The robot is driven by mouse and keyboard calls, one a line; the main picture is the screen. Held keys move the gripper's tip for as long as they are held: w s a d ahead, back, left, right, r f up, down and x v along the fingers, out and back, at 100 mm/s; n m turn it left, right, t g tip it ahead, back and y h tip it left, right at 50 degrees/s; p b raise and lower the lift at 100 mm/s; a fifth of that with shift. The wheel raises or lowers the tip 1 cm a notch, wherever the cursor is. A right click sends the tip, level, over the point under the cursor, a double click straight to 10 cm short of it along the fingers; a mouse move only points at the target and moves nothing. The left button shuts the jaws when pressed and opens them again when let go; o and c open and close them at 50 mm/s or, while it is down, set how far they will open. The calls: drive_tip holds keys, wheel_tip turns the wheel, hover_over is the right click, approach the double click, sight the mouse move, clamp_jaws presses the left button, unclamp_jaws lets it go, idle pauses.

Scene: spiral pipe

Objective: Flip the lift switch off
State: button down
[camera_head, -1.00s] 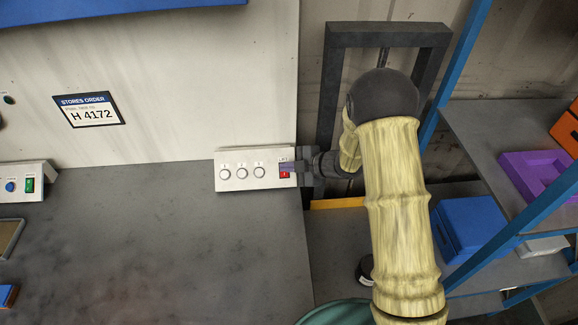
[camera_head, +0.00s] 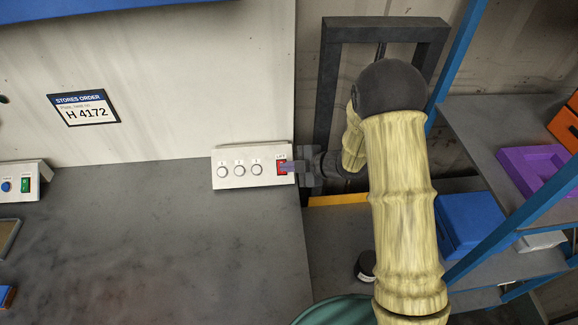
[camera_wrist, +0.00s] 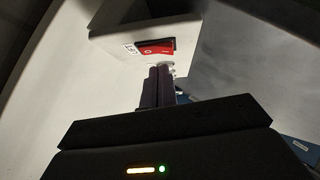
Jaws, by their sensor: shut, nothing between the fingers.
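The lift switch (camera_head: 281,167) is a red rocker under a "LIFT" label at the right end of a white control panel (camera_head: 230,180). The panel sits at the back of the grey worktop and also carries several round white knobs. In the wrist view the red switch (camera_wrist: 156,47) shows just beyond my fingertips. My gripper (camera_head: 288,167) is shut and empty, reaching in from the right with its tips in front of the switch. The fingers (camera_wrist: 159,75) appear close to the switch; I cannot tell whether they touch it. They partly cover it in the head view.
A second panel (camera_head: 20,181) with blue and green buttons stands at the far left. A sign (camera_head: 84,108) hangs on the wall. A blue-framed shelf with a purple bin (camera_head: 535,160) and a blue box (camera_head: 470,222) is at the right. The worktop's middle (camera_head: 160,240) is clear.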

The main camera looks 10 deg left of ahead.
drive_tip(key=a+r+v, duration=0.1)
drive_tip(key=r+v, duration=0.1)
drive_tip(key=v, duration=0.9)
drive_tip(key=shift+r, duration=0.4)
drive_tip(key=d+r+m+t+h, duration=0.35)
drive_tip(key=d+m+h, duration=0.55)
drive_tip(key=d+m, duration=0.5)
drive_tip(key=s+d+m+g+h, duration=0.2)
drive_tip(key=s+m, duration=0.8)
drive_tip(key=s, duration=0.7)
drive_tip(key=d+g, duration=0.1)
drive_tip(key=g, duration=0.1)
drive_tip(key=shift+f+g, duration=0.35)
drive_tip(key=shift+f, duration=0.05)
